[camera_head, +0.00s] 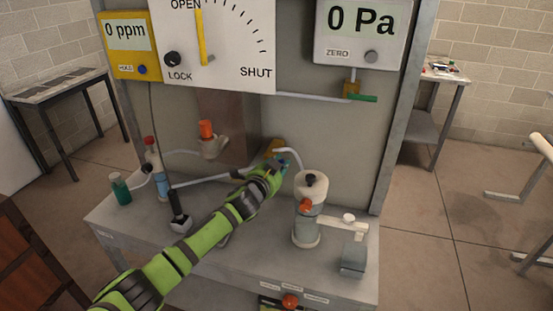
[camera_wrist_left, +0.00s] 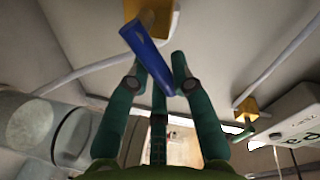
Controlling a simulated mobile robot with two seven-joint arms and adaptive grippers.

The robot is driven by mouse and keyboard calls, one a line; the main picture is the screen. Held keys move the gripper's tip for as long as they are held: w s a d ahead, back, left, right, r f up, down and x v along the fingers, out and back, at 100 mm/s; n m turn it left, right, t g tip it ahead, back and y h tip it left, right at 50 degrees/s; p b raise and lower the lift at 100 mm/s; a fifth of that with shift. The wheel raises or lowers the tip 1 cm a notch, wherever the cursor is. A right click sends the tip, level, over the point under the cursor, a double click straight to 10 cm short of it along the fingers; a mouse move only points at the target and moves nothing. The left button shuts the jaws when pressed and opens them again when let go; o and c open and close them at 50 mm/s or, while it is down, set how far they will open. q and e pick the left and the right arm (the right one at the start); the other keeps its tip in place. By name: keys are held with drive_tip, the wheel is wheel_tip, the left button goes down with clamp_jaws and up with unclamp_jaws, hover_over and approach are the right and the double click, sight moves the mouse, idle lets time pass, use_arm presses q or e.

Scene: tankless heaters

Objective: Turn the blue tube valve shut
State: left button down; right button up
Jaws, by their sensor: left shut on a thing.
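The blue tube valve handle (camera_wrist_left: 147,55) extends from a yellow valve body (camera_wrist_left: 160,14) in the left wrist view. My left gripper (camera_wrist_left: 160,72) is shut on the blue handle, its green fingers on either side of it. In the head view, my left gripper (camera_head: 278,166) is at the valve on the panel, just below the yellow body (camera_head: 272,147), and mostly hides the handle. The dial (camera_head: 230,50) marked OPEN and SHUT has its yellow pointer (camera_head: 201,38) upright near OPEN. My right gripper is out of view.
A white pump-like unit (camera_head: 308,210) with an orange knob stands right of my arm. An orange-capped valve (camera_head: 207,140), a green bottle (camera_head: 120,188) and white tubes are on the left. A green-handled valve (camera_head: 362,98) sits below the 0 Pa display (camera_head: 362,30).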

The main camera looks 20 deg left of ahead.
use_arm(q)
drive_tip(key=shift+d+f+m+y, duration=0.15)
drive_tip(key=shift+f+m+y, duration=0.35)
drive_tip(key=shift+m, duration=0.8)
drive_tip(key=shift+d+f+m+y, duration=0.1)
drive_tip(key=shift+f+m+y, duration=0.35)
drive_tip(key=shift+m, duration=0.85)
drive_tip(key=shift+f, duration=0.2)
drive_tip(key=c, duration=1.1)
unclamp_jaws()
drive_tip(key=shift+o, duration=0.2)
drive_tip(key=shift+f, duration=0.1)
drive_tip(key=s+r, duration=0.2)
drive_tip(key=s, duration=0.9)
drive_tip(key=shift+s+a+r, duration=0.2)
drive_tip(key=shift+s+a, duration=0.05)
drive_tip(key=shift+s, duration=0.1)
